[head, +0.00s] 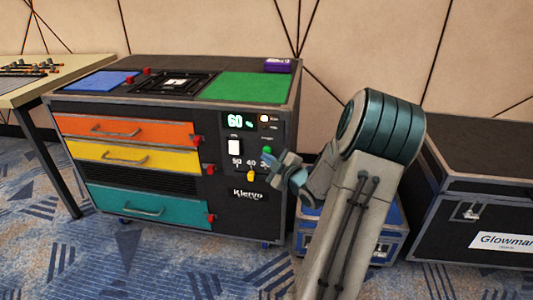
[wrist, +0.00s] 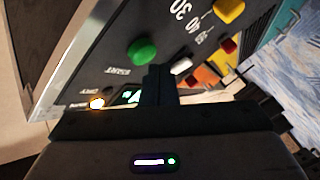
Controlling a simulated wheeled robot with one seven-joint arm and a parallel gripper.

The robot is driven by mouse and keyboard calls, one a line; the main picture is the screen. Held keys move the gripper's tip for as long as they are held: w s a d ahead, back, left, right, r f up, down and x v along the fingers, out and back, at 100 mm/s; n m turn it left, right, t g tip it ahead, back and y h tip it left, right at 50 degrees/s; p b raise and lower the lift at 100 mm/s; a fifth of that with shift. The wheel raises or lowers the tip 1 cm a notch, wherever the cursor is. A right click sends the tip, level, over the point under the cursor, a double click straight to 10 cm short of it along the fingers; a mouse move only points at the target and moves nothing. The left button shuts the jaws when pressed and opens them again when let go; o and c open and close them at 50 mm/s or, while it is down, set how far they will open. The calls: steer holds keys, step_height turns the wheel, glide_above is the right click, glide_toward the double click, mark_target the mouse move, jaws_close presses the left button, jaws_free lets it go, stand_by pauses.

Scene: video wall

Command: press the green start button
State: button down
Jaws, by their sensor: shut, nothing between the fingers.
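The green start button (head: 267,151) is a round knob on the black control panel at the right of the cabinet front. In the wrist view the green button (wrist: 142,51) shows large, just ahead of and slightly left of my fingertips. My gripper (head: 278,163) is shut and empty, close in front of the panel, just below and right of the button in the head view. In the wrist view my gripper (wrist: 158,72) shows as closed dark fingers. I cannot tell whether the fingertips touch the button; a small gap seems to show.
A yellow knob (head: 251,175), a white switch (head: 234,147) and a lit display (head: 235,121) share the panel. Orange (head: 128,130), yellow and teal drawers lie to the left. A blue case (head: 390,243) and a black case (head: 475,215) stand to the right.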

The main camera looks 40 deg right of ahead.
steer(key=shift+s+a, duration=0.2)
steer(key=s+a, duration=0.3)
steer(key=shift+a+b, duration=0.35)
stand_by(0.3)
stand_by(0.7)
steer(key=a+r+m+g+h+p, duration=0.15)
steer(key=a+r+g+p, duration=0.3)
steer(key=r+p, duration=0.55)
steer(key=a+r+m+g+h+p, duration=0.1)
steer(key=a+r+m+g+p, duration=0.2)
steer(key=a+r+p, duration=0.5)
steer(key=s+a+r+m+g+y+p, duration=0.2)
steer(key=s+a+r+g+p, duration=0.1)
steer(key=s+a+r+p, duration=0.5)
steer(key=s+a+r+m+g+y+p, duration=0.1)
steer(key=s+a+r+g+p, duration=0.3)
steer(key=s+a+r+p, duration=0.5)
step_height(320, 180, up, 5)
steer(key=shift+r+m+y+p, duration=0.15)
steer(key=shift+m+y+p, duration=0.2)
steer(key=shift+m+p, duration=0.65)
